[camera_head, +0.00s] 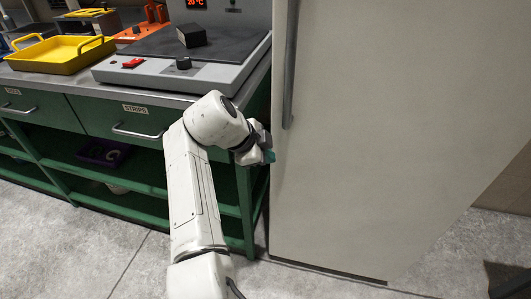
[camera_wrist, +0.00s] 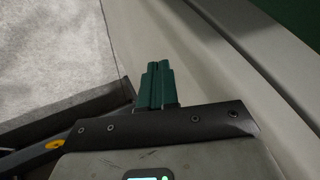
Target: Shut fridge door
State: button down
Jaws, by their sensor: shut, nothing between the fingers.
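The fridge (camera_head: 390,130) is a tall off-white cabinet on the right in the head view, with a long grey vertical handle (camera_head: 290,70) near its left edge. I cannot tell for sure whether its door stands ajar. My gripper (camera_head: 268,156) is at the left edge of the fridge, below the handle, at the end of my white arm. In the wrist view, my gripper's teal fingers (camera_wrist: 158,66) are together and empty, beside a pale panel (camera_wrist: 215,75). Whether the fingers touch this panel cannot be told.
A green workbench (camera_head: 90,115) stands left of the fridge, with a grey hot plate (camera_head: 215,72), a dark block (camera_head: 191,35) and a yellow tray (camera_head: 60,55) on top. Its drawer handle (camera_head: 137,132) sticks out. Grey concrete floor (camera_head: 110,255) is clear in front.

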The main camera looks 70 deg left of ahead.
jog(key=p+v, duration=0.1)
jog(key=v, duration=0.7)
jog(key=shift+s, duration=0.3)
jog(key=shift+w+f, duration=0.1)
jog(key=shift+f, duration=0.05)
jog(key=w+d+f+n+g+h, duration=0.1)
jog(key=w+d+f, duration=0.6)
jog(key=d, duration=0.3)
jog(key=w+d+f+n+g+h, duration=0.1)
jog(key=w+d+f, duration=0.65)
jog(key=d, duration=0.25)
jog(key=d+f+g, duration=0.1)
jog(key=d+f, duration=0.3)
jog(key=d, duration=0.7)
jog(key=d+f+g, duration=0.1)
jog(key=d+f, duration=0.4)
jog(key=d, duration=0.6)
jog(key=s+d+f+n+g, duration=0.15)
jog(key=s+d, duration=0.25)
jog(key=d, duration=0.6)
jog(key=s+d+f, duration=0.2)
jog(key=s+d, duration=0.2)
jog(key=d, duration=0.6)
jog(key=s+d+r+n, duration=0.1)
jog(key=s+d+r, duration=0.1)
jog(key=s+d, duration=1)
notch_tip(320, 180, up, 15)
jog(key=s+a+p, duration=0.1)
jog(key=p, duration=1.5)
